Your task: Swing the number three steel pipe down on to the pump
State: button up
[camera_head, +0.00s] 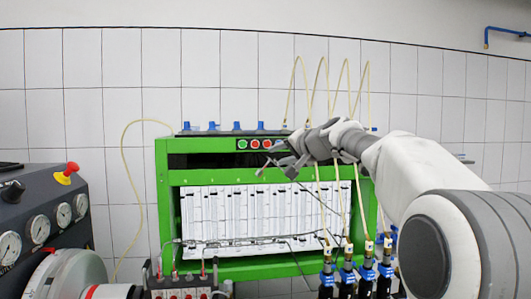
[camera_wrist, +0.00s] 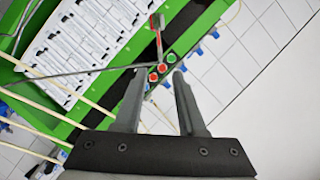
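A thin grey steel pipe (camera_wrist: 60,76) crosses the wrist view from the left edge and bends near the fingertips. Its short end with a red band (camera_wrist: 158,38) points to the top of that view. I cannot read a number on it. My gripper (camera_wrist: 158,72) is open, with the pipe's bend just beyond its fingertips and nothing clearly held. In the head view my gripper (camera_head: 275,157) is in front of the upper part of the green bench. The pump (camera_head: 182,293), with red-topped fittings, is low in front of the bench and partly cut off. Other thin steel pipes (camera_head: 215,262) come down near it.
The green bench (camera_head: 168,205) carries white gauge tubes (camera_head: 235,215) and red and green buttons (camera_head: 254,144). Cream hoses (camera_head: 347,75) run to blue-collared black fittings (camera_head: 347,272) at lower right. A dark gauge panel (camera_head: 45,215) stands at left.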

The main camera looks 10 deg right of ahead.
aim_at(268, 158)
jog(key=p+x, duration=0.2)
jog(key=x, duration=0.5)
grip_shut()
dwell(1.4)
